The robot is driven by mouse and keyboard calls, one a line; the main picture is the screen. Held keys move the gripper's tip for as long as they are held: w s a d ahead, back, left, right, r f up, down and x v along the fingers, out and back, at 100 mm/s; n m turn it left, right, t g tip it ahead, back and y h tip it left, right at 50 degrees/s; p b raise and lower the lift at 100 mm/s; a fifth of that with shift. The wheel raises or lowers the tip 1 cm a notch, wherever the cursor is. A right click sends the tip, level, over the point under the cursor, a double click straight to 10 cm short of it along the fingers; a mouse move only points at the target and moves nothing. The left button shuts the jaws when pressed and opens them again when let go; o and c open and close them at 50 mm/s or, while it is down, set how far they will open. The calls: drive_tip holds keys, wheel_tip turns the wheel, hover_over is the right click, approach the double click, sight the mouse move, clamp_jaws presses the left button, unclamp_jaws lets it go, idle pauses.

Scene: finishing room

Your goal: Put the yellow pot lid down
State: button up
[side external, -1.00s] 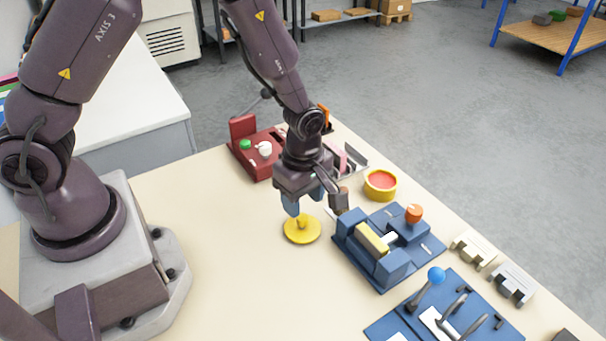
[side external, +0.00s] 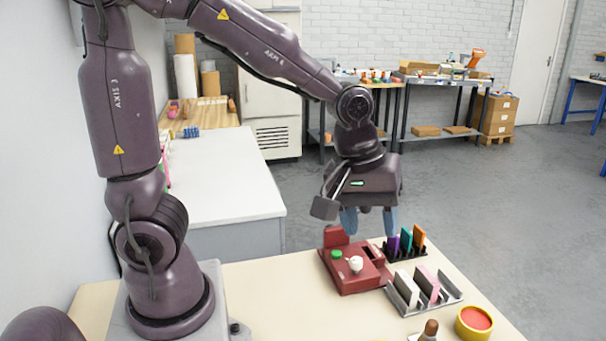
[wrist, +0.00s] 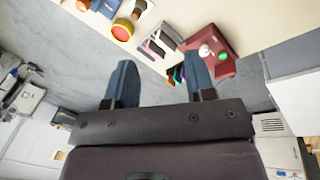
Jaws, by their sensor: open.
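My gripper (side external: 369,222) is raised beyond the table's back edge, behind the red fixture, with its two blue fingers spread and nothing between them. It also shows in the wrist view (wrist: 160,76), open and empty over the grey floor. The yellow pot lid is in neither current view. A round yellow pot with a red inside (side external: 474,322) stands at the lower right of the side view. It is at the upper left in the wrist view (wrist: 122,30).
A red fixture (side external: 352,275) with a green and a white knob stands near the table's back edge. Beside it are a metal rack (side external: 424,297) and a black holder with coloured pieces (side external: 404,247). A white cabinet (side external: 215,185) is behind. Bare table lies at front left.

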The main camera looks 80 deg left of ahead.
drive_tip(key=s+a+r+m+t, duration=0.3)
drive_tip(key=s+r+m, duration=0.4)
drive_tip(key=s+m, duration=0.2)
drive_tip(key=shift+s+r+m+y, duration=0.3)
drive_tip(key=shift+s+m+y, duration=0.1)
drive_tip(key=shift+m, duration=0.3)
